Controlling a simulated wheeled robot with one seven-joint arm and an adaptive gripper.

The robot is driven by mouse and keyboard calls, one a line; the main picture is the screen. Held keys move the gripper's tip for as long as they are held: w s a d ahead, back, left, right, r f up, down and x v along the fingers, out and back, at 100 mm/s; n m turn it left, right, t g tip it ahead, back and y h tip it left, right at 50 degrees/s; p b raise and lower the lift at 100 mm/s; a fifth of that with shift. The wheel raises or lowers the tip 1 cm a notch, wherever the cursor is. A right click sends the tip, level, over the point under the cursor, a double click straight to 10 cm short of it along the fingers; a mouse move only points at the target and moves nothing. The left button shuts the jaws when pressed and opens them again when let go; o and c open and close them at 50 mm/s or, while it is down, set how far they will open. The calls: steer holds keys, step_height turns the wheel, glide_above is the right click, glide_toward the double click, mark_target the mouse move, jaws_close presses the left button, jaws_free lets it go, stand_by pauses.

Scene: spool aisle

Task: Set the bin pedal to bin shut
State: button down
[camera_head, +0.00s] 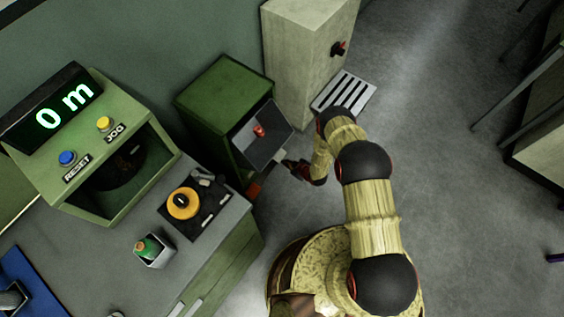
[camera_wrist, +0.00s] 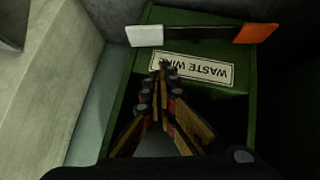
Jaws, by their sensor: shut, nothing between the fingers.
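The bin is a green box (camera_head: 215,95) with a dark slanted opening at its front; a small red thing (camera_head: 259,130) shows there. In the wrist view its front bears an upside-down WASTE WIRE label (camera_wrist: 192,69). The bin pedal is a dark bar with a white end (camera_wrist: 145,35) and an orange end (camera_wrist: 256,33). In the head view the orange end (camera_head: 254,189) is low by the bench. I cannot tell which end is pressed. My gripper (camera_wrist: 161,68) is shut and empty, its tips over the label's edge, apart from the pedal in the picture. In the head view my gripper (camera_head: 292,165) is near the white end.
A pale cabinet (camera_head: 300,60) with a dark red knob stands beside the bin, a floor grate (camera_head: 344,92) at its foot. The bench (camera_head: 225,250) holds a green display box (camera_head: 110,150) and an orange dial (camera_head: 183,203). Open floor (camera_head: 430,130) lies to the right.

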steer(key=b, duration=0.4)
glide_toward(275, 159)
steer(key=w+a, duration=0.2)
steer(key=f+b, duration=0.2)
steer(key=f, duration=0.1)
steer(key=shift+w, duration=0.4)
